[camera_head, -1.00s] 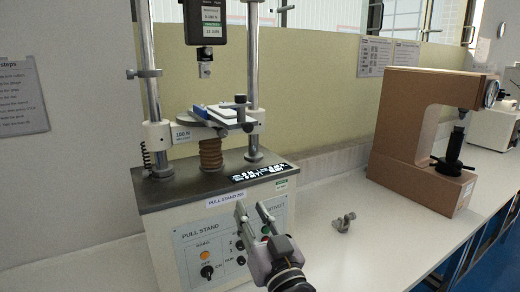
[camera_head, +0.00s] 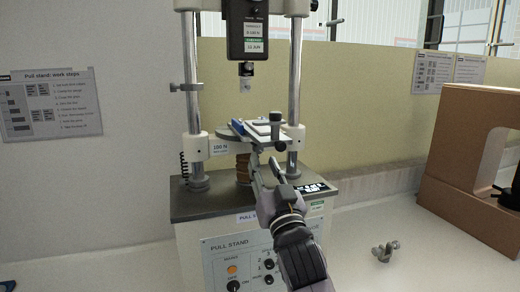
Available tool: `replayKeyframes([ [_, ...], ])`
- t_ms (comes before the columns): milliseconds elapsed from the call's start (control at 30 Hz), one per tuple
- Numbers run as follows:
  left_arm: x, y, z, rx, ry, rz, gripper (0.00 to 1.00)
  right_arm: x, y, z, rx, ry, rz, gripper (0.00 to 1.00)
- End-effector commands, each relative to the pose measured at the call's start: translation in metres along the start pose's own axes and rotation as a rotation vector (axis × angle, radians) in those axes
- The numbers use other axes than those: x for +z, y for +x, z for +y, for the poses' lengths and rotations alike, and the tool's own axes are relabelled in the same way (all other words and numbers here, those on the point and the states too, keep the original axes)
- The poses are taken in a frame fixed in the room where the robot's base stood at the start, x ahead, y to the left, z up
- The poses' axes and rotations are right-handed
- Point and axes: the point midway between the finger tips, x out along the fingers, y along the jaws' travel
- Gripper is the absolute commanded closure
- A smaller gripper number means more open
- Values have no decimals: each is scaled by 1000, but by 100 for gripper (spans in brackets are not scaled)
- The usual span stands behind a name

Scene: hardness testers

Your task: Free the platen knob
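The pull stand (camera_head: 185,202) stands on the bench with a round grey platen (camera_head: 229,135) on a brown screw column (camera_head: 243,168). A white plate (camera_head: 259,130) with a blue-edged piece lies on the platen. A black post with a cap (camera_head: 275,120) rises at its right front. A small dark knob (camera_head: 281,148) shows at the front edge; I cannot tell for sure that it is the platen knob. My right gripper (camera_head: 264,161) points up just below it, fingers apart, with nothing seen between them. Contact cannot be told. My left gripper is out of view.
A force gauge (camera_head: 249,30) hangs above the platen between two steel columns (camera_head: 295,80). A small metal clamp (camera_head: 385,251) lies on the bench to the right. A brown C-shaped tester (camera_head: 450,150) stands farther right.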

Motion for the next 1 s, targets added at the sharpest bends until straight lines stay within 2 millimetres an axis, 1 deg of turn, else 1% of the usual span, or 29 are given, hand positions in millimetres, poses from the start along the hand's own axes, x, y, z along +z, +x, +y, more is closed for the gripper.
replayKeyframes([
  [33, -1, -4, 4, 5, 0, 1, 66, -2, 12, 0, 1, -2, 0, 72],
  [100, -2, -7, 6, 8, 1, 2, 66, -2, 23, 0, 1, -2, 0, 72],
  [200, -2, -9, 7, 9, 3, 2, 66, -1, 35, 0, 1, -1, 0, 72],
  [300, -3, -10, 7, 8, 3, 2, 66, 0, 42, 0, 1, -1, -1, 72],
  [433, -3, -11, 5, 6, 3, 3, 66, 0, 47, 0, 0, -1, 0, 72],
  [667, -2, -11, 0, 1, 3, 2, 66, 0, 47, 0, 1, 0, 0, 72],
  [767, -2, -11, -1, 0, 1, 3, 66, 0, 47, 0, 1, -1, 0, 77],
  [1000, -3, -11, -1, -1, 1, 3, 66, 1, 47, 0, 1, -1, -1, 93],
])
